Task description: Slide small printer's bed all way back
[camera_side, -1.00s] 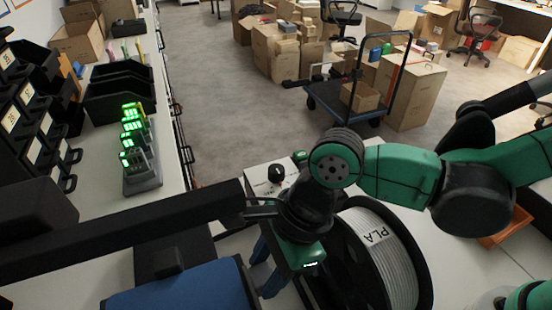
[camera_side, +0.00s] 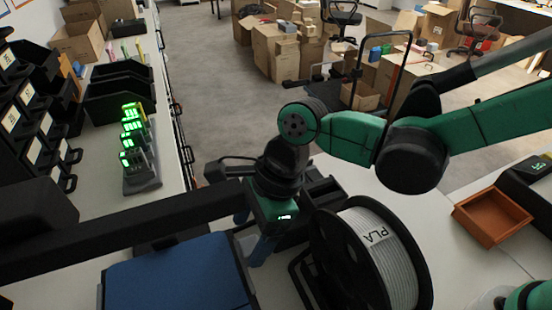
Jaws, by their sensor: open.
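The small printer's bed, a flat blue plate (camera_side: 180,275), lies at the lower left. The printer's black beam (camera_side: 110,232) crosses over its upper part and hides some of it. My gripper (camera_side: 249,243) is beside the bed's right edge, pointing down, with its blue fingers apart and nothing seen between them. One finger is close to the bed's upper right edge; I cannot tell whether it touches. The fingertips are partly hidden by the beam and the gripper's own body.
A large black spool of PLA (camera_side: 375,255) stands just right of my gripper. An orange tray (camera_side: 490,212) is farther right on the white table. Left are a charger with green lights (camera_side: 138,150) and black bins (camera_side: 120,90). Table between spool and tray is clear.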

